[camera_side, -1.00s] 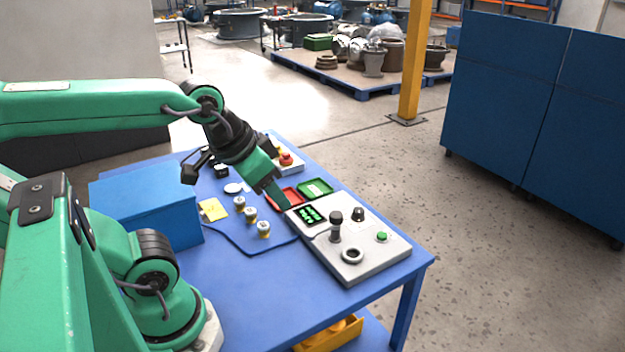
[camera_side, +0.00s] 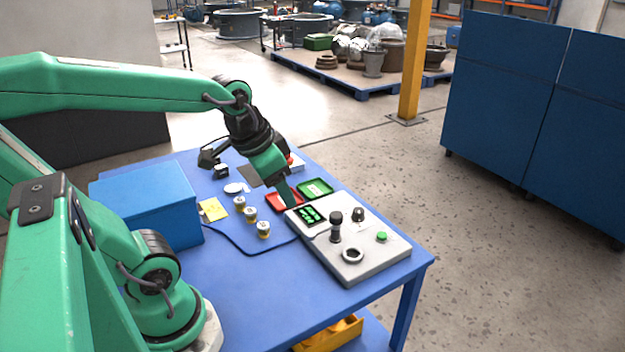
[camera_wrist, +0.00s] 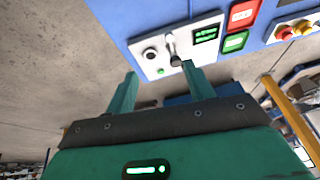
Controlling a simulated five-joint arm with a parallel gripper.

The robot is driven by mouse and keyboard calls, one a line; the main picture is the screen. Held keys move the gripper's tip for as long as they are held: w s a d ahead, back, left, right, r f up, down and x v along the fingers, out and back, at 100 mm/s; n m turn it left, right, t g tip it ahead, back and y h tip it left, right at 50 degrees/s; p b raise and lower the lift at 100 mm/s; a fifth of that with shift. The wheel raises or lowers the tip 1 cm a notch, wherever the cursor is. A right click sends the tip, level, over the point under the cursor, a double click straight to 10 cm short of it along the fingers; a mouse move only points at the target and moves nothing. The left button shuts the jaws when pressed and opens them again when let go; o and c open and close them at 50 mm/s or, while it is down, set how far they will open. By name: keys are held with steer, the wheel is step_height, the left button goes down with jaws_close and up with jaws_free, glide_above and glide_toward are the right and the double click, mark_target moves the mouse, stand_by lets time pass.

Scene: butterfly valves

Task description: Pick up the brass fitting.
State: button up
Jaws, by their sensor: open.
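My gripper (camera_side: 290,199) is right of and beyond the row, low by the red tray and the grey control panel's far corner. In the wrist view my gripper (camera_wrist: 158,72) shows two green fingers spread apart with nothing held between them.
The grey control panel (camera_side: 375,245) carries a tall dark lever (camera_side: 336,228). A red tray (camera_side: 274,203) and a green tray (camera_side: 316,188) lie beyond it. A blue box (camera_side: 147,205), a yellow note (camera_side: 213,209) and a blue cable (camera_side: 232,243) are left. The table's near part is clear.

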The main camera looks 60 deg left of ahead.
steer(key=w+a+f+m+g, duration=0.25)
steer(key=a+f, duration=0.35)
steer(key=a, duration=0.3)
steer(key=g, duration=0.2)
glide_above(264, 224)
steer(key=shift+m+h, duration=0.25)
steer(key=shift+h, duration=0.05)
step_height(264, 224, down, 7)
steer(key=shift+a+f, duration=0.1)
steer(key=shift+f, duration=0.1)
steer(key=shift+f, duration=1.2)
steer(key=shift+f, duration=0.1)
steer(key=shift+f, duration=2.5)
steer(key=c, duration=1.1)
